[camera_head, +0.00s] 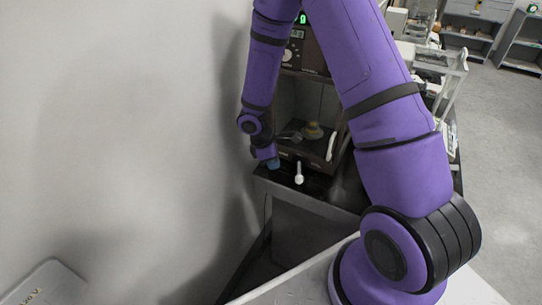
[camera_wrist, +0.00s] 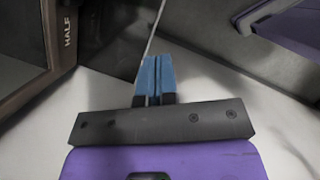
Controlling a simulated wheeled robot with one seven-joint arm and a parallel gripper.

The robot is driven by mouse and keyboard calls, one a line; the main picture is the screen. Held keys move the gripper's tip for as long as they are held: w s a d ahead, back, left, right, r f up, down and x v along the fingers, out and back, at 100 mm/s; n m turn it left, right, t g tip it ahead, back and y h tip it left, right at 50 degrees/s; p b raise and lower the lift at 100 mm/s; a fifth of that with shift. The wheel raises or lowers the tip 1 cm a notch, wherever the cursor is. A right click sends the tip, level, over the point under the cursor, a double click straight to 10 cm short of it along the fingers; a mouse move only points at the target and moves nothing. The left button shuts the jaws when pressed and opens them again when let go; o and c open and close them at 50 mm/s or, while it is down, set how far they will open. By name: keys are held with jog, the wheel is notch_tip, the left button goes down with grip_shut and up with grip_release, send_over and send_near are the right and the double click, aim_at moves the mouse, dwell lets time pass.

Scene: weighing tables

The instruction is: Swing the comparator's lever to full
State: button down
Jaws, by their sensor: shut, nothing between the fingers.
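The comparator (camera_head: 318,168) is a dark brown cabinet with an open-fronted chamber. A short lever (camera_head: 299,174) with a pale round knob sticks out low at its front. My gripper (camera_head: 271,162) is beside the cabinet's front left corner, left of the lever and apart from it. In the wrist view its blue fingertips (camera_wrist: 155,76) are shut together with nothing between them. The cabinet's brown frame (camera_wrist: 66,62) stands left of them, with the word HALF on it. The lever's knob is not recognisable in the wrist view. A thin pale line runs up behind the fingertips; I cannot tell what it is.
A tan knobbed object (camera_head: 313,130) sits inside the chamber, and a white handle (camera_head: 331,147) is at its right. A pale wall (camera_head: 120,130) is close on the left. A grey labelled object (camera_head: 45,283) lies at lower left. Shelves (camera_head: 480,30) stand far right.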

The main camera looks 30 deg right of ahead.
aim_at(298, 178)
jog(key=shift+s+d+f, duration=0.4)
jog(key=shift+d+f, duration=0.45)
jog(key=shift+f, duration=0.05)
jog(key=shift+s+d+f, duration=0.35)
jog(key=shift+d+f, duration=0.45)
jog(key=shift+f, duration=0.05)
jog(key=shift+s+d+f, duration=0.4)
jog(key=shift+d+f, duration=0.45)
jog(key=shift+f, duration=0.05)
jog(key=shift+s+d+n, duration=0.25)
jog(key=shift+s+n, duration=0.1)
jog(key=shift+n, duration=0.25)
jog(key=shift+s+d, duration=0.5)
jog(key=shift+d, duration=0.05)
